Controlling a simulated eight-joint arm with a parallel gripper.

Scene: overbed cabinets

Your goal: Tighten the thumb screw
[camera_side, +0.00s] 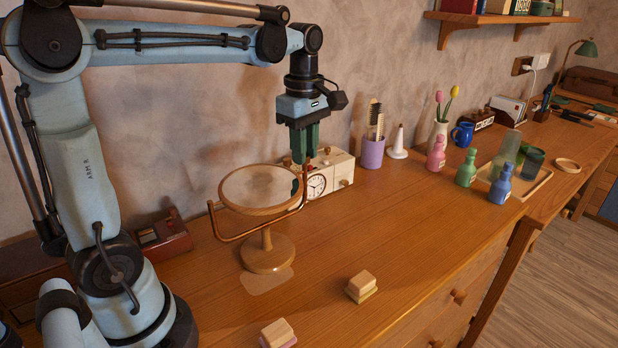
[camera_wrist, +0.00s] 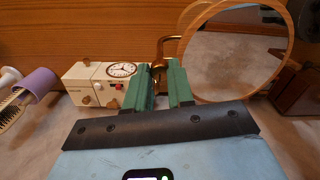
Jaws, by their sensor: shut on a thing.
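The round mirror (camera_side: 258,187) with a wooden rim stands on a wooden base (camera_side: 267,254), held in a copper-coloured U-shaped bracket (camera_side: 230,236). My gripper (camera_side: 303,160) points down at the top of the bracket's right arm, beside the mirror rim. In the wrist view the green fingers of my gripper (camera_wrist: 161,82) are close together, with a brass-coloured part (camera_wrist: 168,50) showing at and between them. The jaws are shut on the thumb screw, which the fingers largely hide. The mirror (camera_wrist: 235,50) is to the right of the fingers there.
A cream clock box (camera_side: 325,178) stands close behind the gripper and mirror. A purple cup (camera_side: 372,153) with a brush and a white cone (camera_side: 398,143) are further right. Two small blocks (camera_side: 361,286) (camera_side: 278,333) lie in front. The desk between the blocks and bottles is clear.

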